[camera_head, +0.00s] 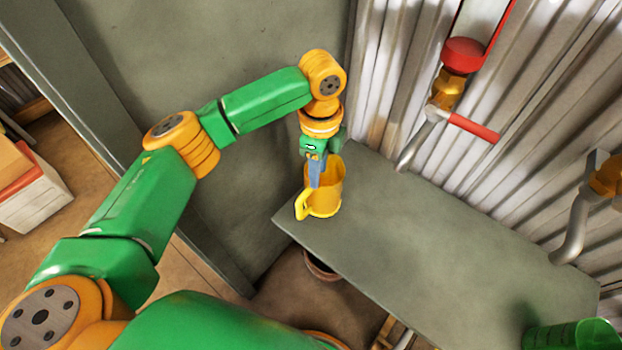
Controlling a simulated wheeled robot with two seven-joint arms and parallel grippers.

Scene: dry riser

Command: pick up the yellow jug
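The yellow jug (325,198) stands upright on the left end of the grey table, with its handle at its lower left. My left gripper (316,180) reaches down from above at the jug's near rim. Its blue-grey fingers overlap the jug's upper left side. I cannot tell whether they touch the jug or how far they are apart. My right gripper is not in view.
The grey table (450,250) is clear through its middle. A green container (572,336) is at the lower right. A pipe with a red-handled valve (472,127) and another pipe (573,235) stick out above the back edge. A pot (320,268) sits below the table.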

